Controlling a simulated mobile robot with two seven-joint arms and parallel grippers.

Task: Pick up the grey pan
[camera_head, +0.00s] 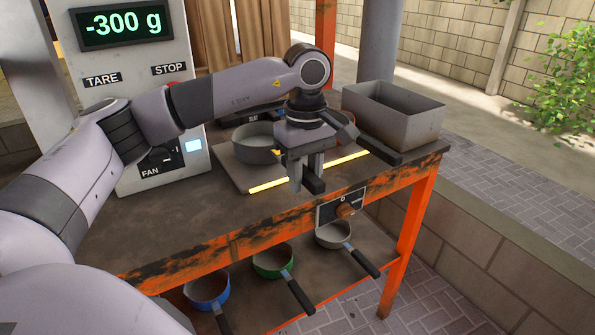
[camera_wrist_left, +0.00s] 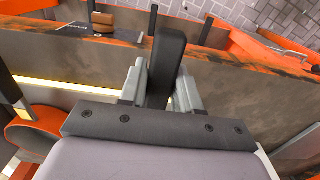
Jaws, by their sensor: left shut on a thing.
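A grey pan (camera_head: 256,145) stands at the back of the table, at or just above the dark plate with yellow edge strips; I cannot tell whether it touches. My left gripper (camera_head: 306,180) points down at the front right of this pan. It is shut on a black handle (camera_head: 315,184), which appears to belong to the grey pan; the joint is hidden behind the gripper. In the left wrist view the black handle (camera_wrist_left: 165,58) stands between the two grey fingers (camera_wrist_left: 160,88). Another grey pan (camera_head: 333,235) with a black handle lies on the lower shelf. My right gripper is out of view.
A grey metal bin (camera_head: 395,115) stands at the table's right end. Another black handle (camera_head: 382,153) lies near it. The scale (camera_head: 135,95) reads -300 g. A blue pan (camera_head: 207,289) and green pan (camera_head: 273,262) are on the lower shelf. The table's front left is clear.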

